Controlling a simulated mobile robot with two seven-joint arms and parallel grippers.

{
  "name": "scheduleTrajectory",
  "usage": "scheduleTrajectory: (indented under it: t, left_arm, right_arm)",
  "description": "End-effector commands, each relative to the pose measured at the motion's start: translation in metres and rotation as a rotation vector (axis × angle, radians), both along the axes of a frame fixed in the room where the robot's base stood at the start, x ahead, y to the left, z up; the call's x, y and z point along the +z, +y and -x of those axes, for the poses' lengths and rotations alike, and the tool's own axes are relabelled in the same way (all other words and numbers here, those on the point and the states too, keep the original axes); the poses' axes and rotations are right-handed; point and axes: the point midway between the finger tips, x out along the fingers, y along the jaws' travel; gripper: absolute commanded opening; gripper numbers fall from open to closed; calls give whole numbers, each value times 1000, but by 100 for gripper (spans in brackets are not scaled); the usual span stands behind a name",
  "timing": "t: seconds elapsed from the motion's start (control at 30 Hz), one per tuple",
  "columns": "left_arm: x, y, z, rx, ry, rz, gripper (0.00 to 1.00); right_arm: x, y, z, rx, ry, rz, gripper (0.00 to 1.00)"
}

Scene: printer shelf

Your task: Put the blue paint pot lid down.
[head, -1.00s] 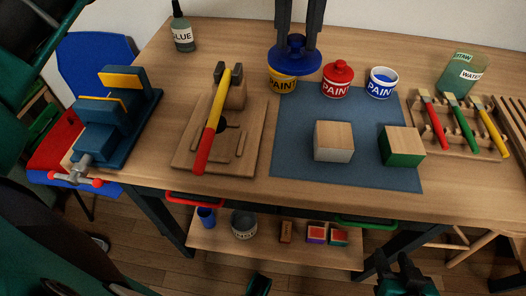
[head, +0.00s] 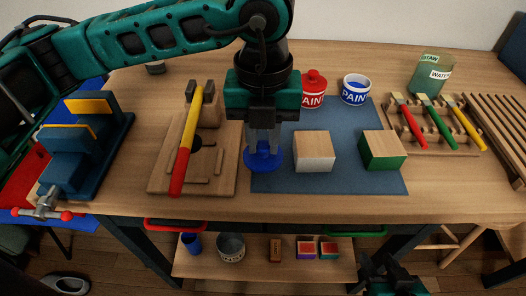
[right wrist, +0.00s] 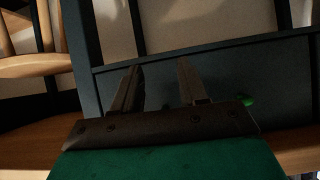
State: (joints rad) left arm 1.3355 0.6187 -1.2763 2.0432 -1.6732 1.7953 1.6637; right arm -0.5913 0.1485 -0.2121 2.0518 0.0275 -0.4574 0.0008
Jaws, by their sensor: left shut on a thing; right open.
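The blue paint pot lid (head: 263,160) is at the left edge of the blue mat, in front of the pots. My left gripper (head: 263,144) points down and is shut on the lid's knob from above. I cannot tell whether the lid touches the mat. The open paint pot with blue paint (head: 355,89) stands at the back right of the mat, without a lid. My right gripper (head: 388,284) is low at the front, below the tabletop; in the right wrist view it shows open and empty (right wrist: 158,85).
A red-lidded pot (head: 312,90) stands at the back; the yellow pot is hidden behind my left arm. A white-sided wooden block (head: 313,152) and a green one (head: 383,150) sit right of the lid. A wooden board (head: 170,182) with a red-and-yellow tool lies left.

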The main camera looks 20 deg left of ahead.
Motion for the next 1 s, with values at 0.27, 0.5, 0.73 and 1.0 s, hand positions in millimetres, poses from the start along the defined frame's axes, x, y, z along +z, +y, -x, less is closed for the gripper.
scheduleTrajectory:
  t: [0.27, 0.5, 0.73, 1.0]
  left_arm:
    - [-38, 1, 1, 1, 2, -1, 0]
    - [-38, 0, 0, 0, 0, 0, 0]
    - [-41, 0, 0, 0, 0, 0, 30]
    - [-41, 0, 0, 0, 0, 0, 48]
  right_arm:
    - [-2, 0, -1, 1, 0, -3, 43]
    - [-2, 0, 0, 1, 2, -1, 43]
    - [-7, 0, 1, 3, 7, 1, 43]
    - [-7, 0, 1, 3, 7, 1, 43]
